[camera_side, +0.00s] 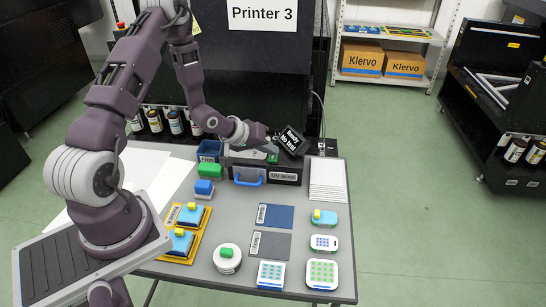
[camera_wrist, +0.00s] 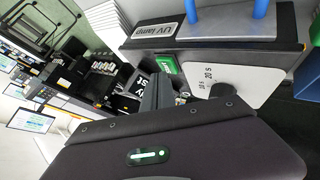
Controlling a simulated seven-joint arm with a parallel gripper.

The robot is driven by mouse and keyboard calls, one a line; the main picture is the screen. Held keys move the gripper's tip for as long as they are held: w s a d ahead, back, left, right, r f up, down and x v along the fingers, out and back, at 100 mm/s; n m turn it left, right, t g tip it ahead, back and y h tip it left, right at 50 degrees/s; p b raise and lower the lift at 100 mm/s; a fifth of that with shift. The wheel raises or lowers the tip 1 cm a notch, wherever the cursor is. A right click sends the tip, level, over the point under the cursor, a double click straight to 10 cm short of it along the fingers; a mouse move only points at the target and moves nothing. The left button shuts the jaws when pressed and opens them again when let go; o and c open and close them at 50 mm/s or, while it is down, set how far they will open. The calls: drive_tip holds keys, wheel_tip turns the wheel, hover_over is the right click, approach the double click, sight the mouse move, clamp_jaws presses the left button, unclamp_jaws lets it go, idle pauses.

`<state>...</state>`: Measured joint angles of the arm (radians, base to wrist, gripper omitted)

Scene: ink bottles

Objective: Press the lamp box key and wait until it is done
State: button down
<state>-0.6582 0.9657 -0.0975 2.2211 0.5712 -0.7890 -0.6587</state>
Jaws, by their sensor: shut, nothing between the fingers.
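The lamp box (camera_side: 284,178) is a black case with a blue handle, labelled "UV lamp", at the back of the table. In the wrist view its labelled front (camera_wrist: 155,31) is at the top. A green key (camera_side: 272,158) shows on its top; a green patch also shows in the wrist view (camera_wrist: 168,64), beside a pale panel marked "20 S" and "10 S". A small tilted display (camera_side: 291,140) reads "Ready" and seemingly "No item". My gripper (camera_side: 275,149) is shut and empty, just above the box top by the green key. I cannot tell whether it touches the key.
A blue bin (camera_side: 208,150) and green and blue stamps stand left of the box. A yellow tray (camera_side: 170,245), dark mats, a white paper stack (camera_side: 328,180) and several pads cover the front. Bare grey table lies between them.

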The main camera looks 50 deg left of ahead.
sight(270, 158)
drive_tip(key=shift+f, duration=0.5)
idle(0.5)
drive_tip(key=shift+r, duration=0.9)
drive_tip(key=shift+r, duration=2.55)
